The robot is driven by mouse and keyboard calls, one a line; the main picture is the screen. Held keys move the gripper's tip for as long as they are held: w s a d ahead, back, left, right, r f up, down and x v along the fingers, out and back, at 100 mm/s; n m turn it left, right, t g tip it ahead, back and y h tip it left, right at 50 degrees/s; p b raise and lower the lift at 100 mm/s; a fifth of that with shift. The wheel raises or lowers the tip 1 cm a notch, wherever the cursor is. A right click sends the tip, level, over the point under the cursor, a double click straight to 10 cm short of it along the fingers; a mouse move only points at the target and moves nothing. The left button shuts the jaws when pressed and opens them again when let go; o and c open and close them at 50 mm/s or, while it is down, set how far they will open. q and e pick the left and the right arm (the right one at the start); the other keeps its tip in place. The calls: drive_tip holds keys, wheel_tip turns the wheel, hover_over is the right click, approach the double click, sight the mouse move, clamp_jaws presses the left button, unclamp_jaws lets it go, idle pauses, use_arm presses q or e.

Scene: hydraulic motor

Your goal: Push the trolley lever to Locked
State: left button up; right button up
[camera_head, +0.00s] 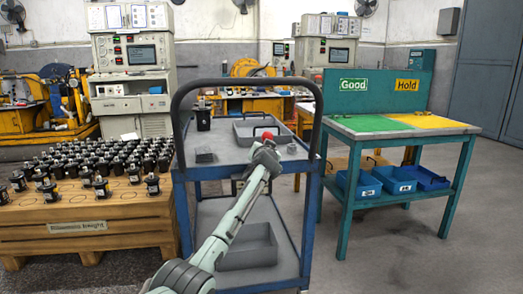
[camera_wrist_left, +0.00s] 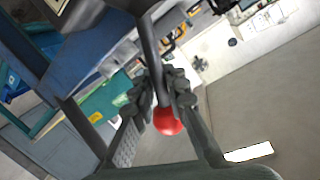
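The trolley (camera_head: 296,165) stands in the middle of the head view, with grey shelves, blue posts and a dark hooped handle (camera_head: 178,100). My left arm reaches over it, and my left gripper (camera_head: 270,152) is at its top shelf. In the left wrist view the lever is a thin dark rod (camera_wrist_left: 150,45) ending in a red ball knob (camera_wrist_left: 168,121). The fingers of my left gripper (camera_wrist_left: 162,78) close in on both sides of the rod, with the knob between them nearer the palm. No Locked marking is readable. My right gripper is not in view.
A grey tray (camera_head: 243,132) and a dark motor (camera_head: 203,118) are on the trolley's top shelf. A crate of motors (camera_head: 90,225) stands close on the left. A green table (camera_head: 375,125) with Good and Hold signs stands on the right. Floor is free at front right.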

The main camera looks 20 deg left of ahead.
use_arm(q)
drive_tip(key=o, duration=0.3)
drive_tip(key=shift+o, duration=0.2)
drive_tip(key=shift+s+d+f, duration=0.1)
drive_tip(key=shift+s, duration=0.05)
drive_tip(key=v, duration=1.1)
drive_tip(key=shift+s+d+r, duration=0.15)
drive_tip(key=shift+s+r, duration=0.1)
drive_tip(key=shift+s, duration=0.05)
